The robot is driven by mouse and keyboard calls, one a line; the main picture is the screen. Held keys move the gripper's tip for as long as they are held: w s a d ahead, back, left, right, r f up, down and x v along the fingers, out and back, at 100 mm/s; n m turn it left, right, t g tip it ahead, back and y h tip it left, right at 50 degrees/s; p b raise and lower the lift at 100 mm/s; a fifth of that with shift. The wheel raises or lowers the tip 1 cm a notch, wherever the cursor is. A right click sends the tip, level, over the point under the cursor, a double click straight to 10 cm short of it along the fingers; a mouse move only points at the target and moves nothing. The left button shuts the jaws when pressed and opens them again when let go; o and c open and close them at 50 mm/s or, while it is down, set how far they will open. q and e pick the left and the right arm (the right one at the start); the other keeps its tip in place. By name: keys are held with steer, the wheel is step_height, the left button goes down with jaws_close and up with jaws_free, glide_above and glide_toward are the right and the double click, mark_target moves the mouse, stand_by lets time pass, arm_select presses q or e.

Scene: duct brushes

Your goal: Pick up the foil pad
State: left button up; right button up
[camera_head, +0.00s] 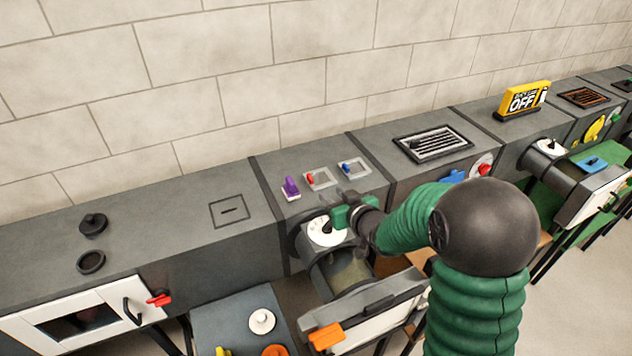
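I cannot make out a foil pad for certain in this view. My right arm comes in from the lower right, with green ribbed sleeves and a dark round joint. My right gripper (345,212) is green and dark, and is just above and beside a white round dial (326,232) on the dark duct unit. Its fingertips are small and partly overlap the dial's edge, so I cannot tell whether they are open, shut or touching it. My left gripper is not in view.
A vent grille (433,143) and a yellow OFF sign (524,98) are farther right. An orange-handled flap (327,336) juts out in front. The duct top at left is mostly clear.

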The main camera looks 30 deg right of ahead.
glide_toward(312, 179)
steer(key=w+f, duration=0.1)
steer(key=w, duration=0.1)
steer(key=w+d+f, duration=0.1)
steer(key=shift+w+f, duration=0.4)
steer(key=w, duration=0.3)
steer(key=w+f+p, duration=0.1)
steer(key=w, duration=0.1)
steer(key=shift+w+a, duration=0.3)
steer(key=shift+w, duration=0.05)
steer(key=shift+s+d, duration=0.1)
steer(key=c, duration=0.6)
jaws_close()
